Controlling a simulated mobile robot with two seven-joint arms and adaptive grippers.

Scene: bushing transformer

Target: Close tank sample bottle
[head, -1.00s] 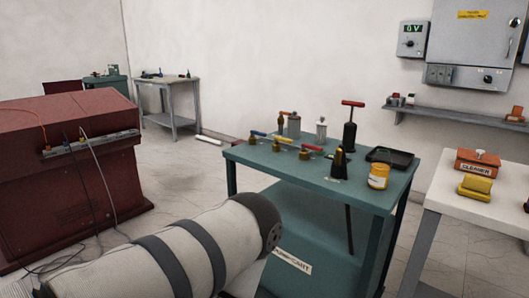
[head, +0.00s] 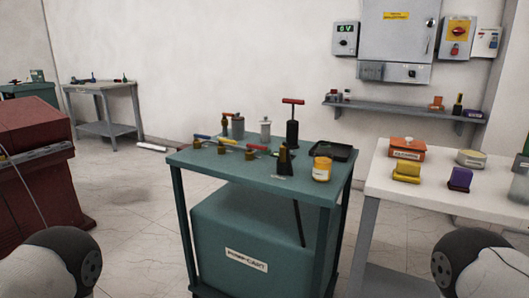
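No label in view marks the tank sample bottle, so I cannot tell which container it is. On the green pump cart (head: 215,165) stand an amber jar with a light top (head: 321,169), a grey cylindrical container (head: 237,127) and a paler grey container (head: 265,132). Whether any of them is open or closed is too small to tell. Parts of my arms show at the lower left and lower right corners. Both grippers are out of view.
The cart also holds several small valves (head: 221,147), a red-handled pump (head: 292,124) and a black tray (head: 334,150). A white table (head: 385,180) with coloured items stands right. A dark red tank (head: 35,170) stands left. The floor between tank and cart is clear.

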